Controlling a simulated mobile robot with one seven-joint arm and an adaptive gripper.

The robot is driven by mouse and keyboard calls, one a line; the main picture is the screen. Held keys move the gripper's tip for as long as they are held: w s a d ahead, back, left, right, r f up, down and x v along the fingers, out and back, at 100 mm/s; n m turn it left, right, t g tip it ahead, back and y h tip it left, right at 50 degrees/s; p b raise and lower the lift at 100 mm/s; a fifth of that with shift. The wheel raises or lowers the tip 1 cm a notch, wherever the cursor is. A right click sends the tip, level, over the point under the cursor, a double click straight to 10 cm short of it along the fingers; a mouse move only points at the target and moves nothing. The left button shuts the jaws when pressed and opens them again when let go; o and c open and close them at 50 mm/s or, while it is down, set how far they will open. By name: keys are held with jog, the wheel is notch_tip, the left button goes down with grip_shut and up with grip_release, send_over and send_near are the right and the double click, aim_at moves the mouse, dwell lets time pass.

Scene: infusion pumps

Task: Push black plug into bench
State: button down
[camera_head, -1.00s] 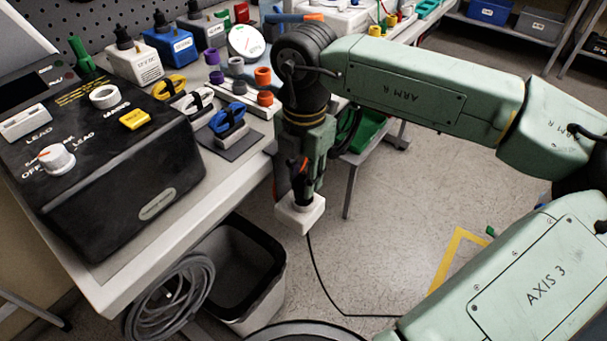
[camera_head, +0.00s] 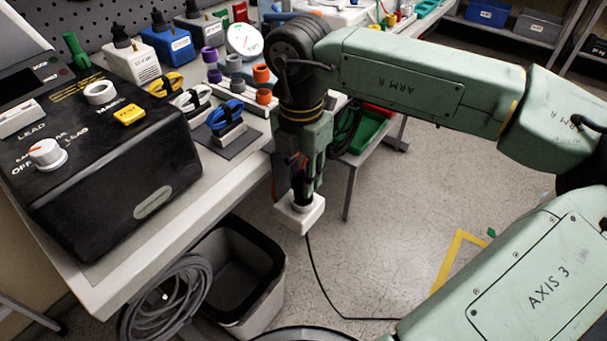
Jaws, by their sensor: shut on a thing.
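My gripper (camera_head: 301,190) points down beside the bench's right edge. Its fingers are shut on the black plug (camera_head: 301,202), of which only a small dark part shows between the fingertips. A white box (camera_head: 303,217) is directly under the plug, below the level of the bench top (camera_head: 175,238). The plug meets the top of the box in the picture; I cannot tell how deep it sits or whether the box is fixed to the bench. A thin black cord (camera_head: 318,283) hangs from below the box to the floor.
A black pump unit (camera_head: 115,185) stands on the bench at left. Small clips (camera_head: 228,118) and coloured caps lie near the bench edge. A bin (camera_head: 268,300) and a coiled grey hose (camera_head: 170,300) are below. The floor right of the gripper is mostly clear.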

jog(key=shift+f+b, duration=1.45)
jog(key=shift+b, duration=0.15)
jog(key=c, duration=1.2)
grip_release()
jog(key=shift+c, duration=0.2)
jog(key=shift+r, duration=0.15)
